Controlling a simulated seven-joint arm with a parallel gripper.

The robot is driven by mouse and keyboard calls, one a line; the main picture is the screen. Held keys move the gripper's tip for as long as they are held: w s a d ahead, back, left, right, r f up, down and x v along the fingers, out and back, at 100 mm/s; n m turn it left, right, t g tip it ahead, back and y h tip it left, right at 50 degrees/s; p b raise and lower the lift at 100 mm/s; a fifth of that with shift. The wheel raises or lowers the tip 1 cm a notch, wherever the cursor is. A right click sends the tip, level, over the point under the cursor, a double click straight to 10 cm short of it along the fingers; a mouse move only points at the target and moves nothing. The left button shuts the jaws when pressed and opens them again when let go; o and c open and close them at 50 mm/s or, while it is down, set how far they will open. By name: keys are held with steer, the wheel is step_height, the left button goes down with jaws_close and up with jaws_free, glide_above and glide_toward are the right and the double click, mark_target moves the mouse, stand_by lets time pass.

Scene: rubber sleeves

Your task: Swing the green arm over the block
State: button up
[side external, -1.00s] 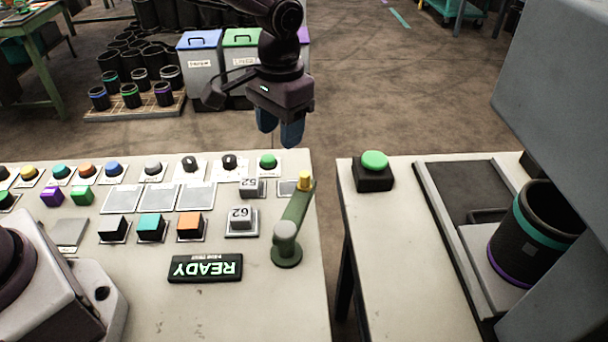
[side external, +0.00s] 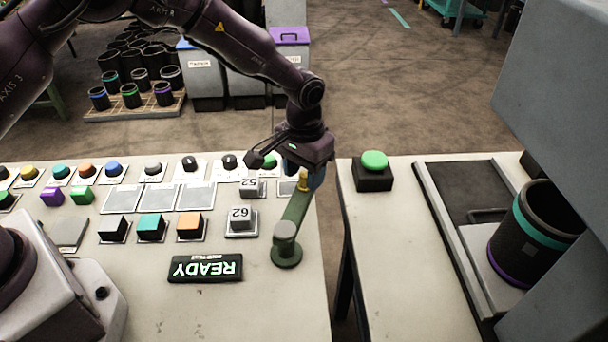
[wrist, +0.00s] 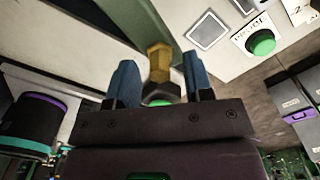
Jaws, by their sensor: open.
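The green arm (side external: 292,219) lies on the white table near its right edge, with its round grey-topped pivot (side external: 286,240) nearer the camera and a yellow knob (side external: 303,183) at its far end. A silver block marked 62 (side external: 241,217) sits on a plate left of the green arm, clear of it. My gripper (side external: 304,178) is down over the knob end and partly hides it. In the wrist view my gripper (wrist: 160,80) is open, with the yellow knob (wrist: 159,62) between its blue fingers and a gap on each side.
Another silver block marked 52 (side external: 251,187) stands behind the first, close to my gripper. Left are coloured buttons and cubes, with a READY sign (side external: 205,268) in front. A gap separates this table from the right one, which bears a green button (side external: 374,161) and a black sleeve (side external: 535,235).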

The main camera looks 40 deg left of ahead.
steer(key=shift+f, duration=0.65)
jaws_close()
